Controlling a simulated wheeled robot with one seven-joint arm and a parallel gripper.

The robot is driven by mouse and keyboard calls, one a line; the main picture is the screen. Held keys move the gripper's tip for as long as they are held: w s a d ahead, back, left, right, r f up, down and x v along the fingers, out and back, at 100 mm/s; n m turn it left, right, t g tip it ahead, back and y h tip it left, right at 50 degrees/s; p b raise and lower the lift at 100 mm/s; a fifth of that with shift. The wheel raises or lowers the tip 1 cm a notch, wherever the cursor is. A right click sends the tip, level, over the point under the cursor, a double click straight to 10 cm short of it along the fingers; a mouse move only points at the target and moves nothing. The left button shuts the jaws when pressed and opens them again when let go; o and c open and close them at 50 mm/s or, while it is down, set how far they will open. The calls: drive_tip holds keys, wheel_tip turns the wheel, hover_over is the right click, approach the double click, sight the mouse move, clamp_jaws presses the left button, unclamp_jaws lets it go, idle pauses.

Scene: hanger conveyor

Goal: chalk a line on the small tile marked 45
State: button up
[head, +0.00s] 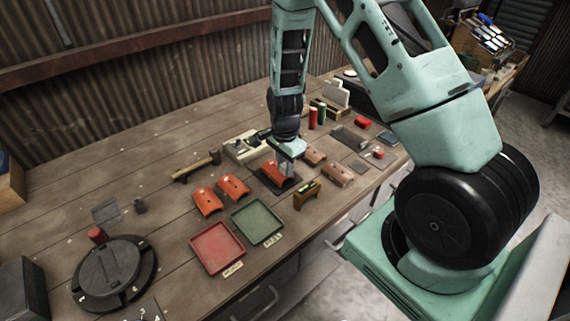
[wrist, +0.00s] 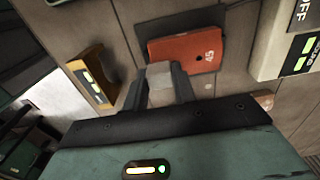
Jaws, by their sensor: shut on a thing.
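My gripper (head: 286,178) is shut on a pale grey block (wrist: 159,73), likely the chalk, seen between the two dark fingers in the wrist view. A small orange tile (wrist: 188,53) with a marking that reads 45 lies on a dark pad (wrist: 218,17). In the head view this tile (head: 272,174) is partly behind my gripper. The block's end overlaps the tile's near edge in the wrist view; I cannot tell whether they touch. No chalk line shows on the visible part of the tile.
Two orange tiles (head: 207,201) lie to the left, and two brownish tiles (head: 338,174) to the right. A wooden holder (head: 306,194) stands close in front. A red tray (head: 217,248) and a green tray (head: 257,221) lie near the front edge. A pale switch box (wrist: 283,45) is close behind.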

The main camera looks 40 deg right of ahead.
drive_tip(key=shift+f, duration=0.4)
drive_tip(key=shift+w, duration=0.1)
idle(0.4)
drive_tip(key=shift+w, duration=0.7)
drive_tip(key=shift+s, duration=0.15)
drive_tip(key=shift+s, duration=0.75)
drive_tip(key=shift+w, duration=0.1)
drive_tip(key=shift+w+f, duration=0.1)
drive_tip(key=shift+w, duration=0.75)
